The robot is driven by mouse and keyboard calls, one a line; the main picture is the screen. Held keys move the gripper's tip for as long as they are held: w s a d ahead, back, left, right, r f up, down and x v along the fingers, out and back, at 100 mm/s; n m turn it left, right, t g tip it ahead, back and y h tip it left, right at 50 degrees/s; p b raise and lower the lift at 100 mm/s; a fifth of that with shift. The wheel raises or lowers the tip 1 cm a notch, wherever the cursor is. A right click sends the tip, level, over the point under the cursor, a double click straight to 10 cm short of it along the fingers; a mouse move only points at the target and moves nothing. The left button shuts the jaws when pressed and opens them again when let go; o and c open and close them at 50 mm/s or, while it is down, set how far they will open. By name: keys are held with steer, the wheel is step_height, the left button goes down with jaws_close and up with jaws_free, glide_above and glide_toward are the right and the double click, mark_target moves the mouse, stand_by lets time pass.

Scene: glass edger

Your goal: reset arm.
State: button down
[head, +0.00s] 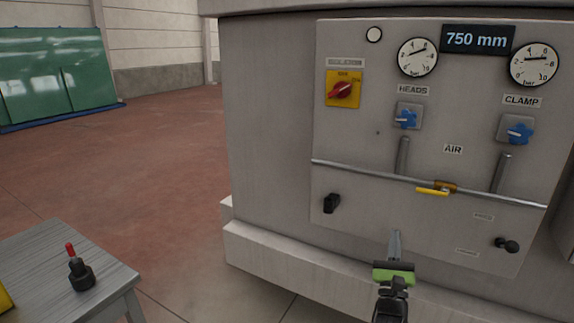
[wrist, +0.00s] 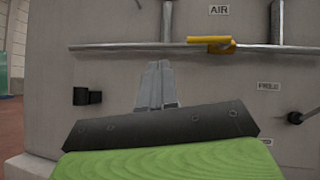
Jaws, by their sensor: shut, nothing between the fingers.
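My gripper (head: 396,240) is in front of the lower part of the machine's control panel (head: 350,145). Its grey fingers are together and hold nothing. In the wrist view the closed fingers (wrist: 157,85) point at the panel, below the air pipe. The green and black hand body (head: 393,272) shows behind them. I cannot tell how far the fingertips are from the panel, but no contact shows.
A pipe (head: 370,170) with a yellow valve handle (head: 432,192) crosses the panel above my gripper. A black knob (head: 332,203) and a black lever (head: 507,244) stick out either side. A grey table (head: 40,262) with a red-tipped black object (head: 80,272) stands left. Open floor (head: 150,170) lies beyond.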

steer(key=a+r+n+g+y+p, duration=0.15)
steer(key=a+r+n+y, duration=0.25)
steer(key=a+n+y, duration=0.75)
steer(key=a+r+n+g+y, duration=0.2)
steer(key=a+r+n+y, duration=0.3)
steer(key=a+n+y, duration=0.6)
steer(key=s+a+f+n+g+y+p, duration=0.1)
steer(key=s+a+f+n+g+p, duration=0.15)
steer(key=s+a+n+g, duration=0.55)
steer(key=s+a+f+n+g+p, duration=0.1)
steer(key=s+a+f+n+g, duration=0.3)
steer(key=a+n+g, duration=0.45)
steer(key=s+d+r+h+p, duration=0.2)
steer(key=s+d+r+h, duration=0.1)
steer(key=s+d+h, duration=0.2)
steer(key=s+d+r+m+t+h+p, duration=0.1)
steer(key=s+d+r+h, duration=0.3)
steer(key=s+d, duration=0.4)
steer(key=s+d+r+m+h+p, duration=0.1)
steer(key=s+d+r+h+p, duration=0.1)
steer(key=s+d+r+h, duration=0.2)
steer(key=s+d+h, duration=0.1)
steer(key=s+d, duration=0.2)
steer(key=s, duration=0.4)
steer(key=shift+s+d+t+h+p, duration=0.25)
steer(key=shift+d+t+h+p, duration=0.05)
steer(key=shift+d+h+p, duration=0.1)
